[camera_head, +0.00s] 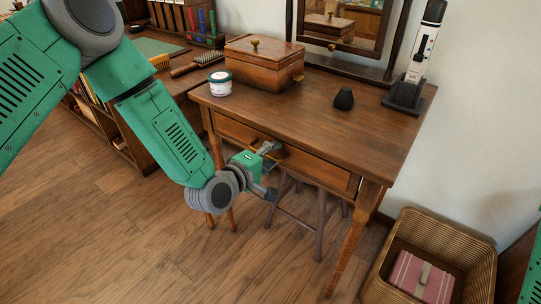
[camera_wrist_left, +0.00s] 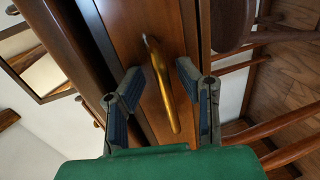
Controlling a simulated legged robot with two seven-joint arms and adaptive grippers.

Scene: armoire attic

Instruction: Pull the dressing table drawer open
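The wooden dressing table (camera_head: 330,125) stands in the middle of the head view. Its drawer (camera_head: 318,169) looks shut, with its front about flush with the table frame. In the left wrist view the drawer's curved brass handle (camera_wrist_left: 161,88) runs between the two fingers. My left gripper (camera_head: 270,172) is at the drawer front, and it also shows in the left wrist view (camera_wrist_left: 160,72). Its fingers are open on either side of the handle, with gaps visible. In the head view the gripper partly hides the handle. My right gripper is not in view.
A stool (camera_head: 318,205) stands underneath. A wicker basket (camera_head: 465,237) is at lower right. Floor in front is clear.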

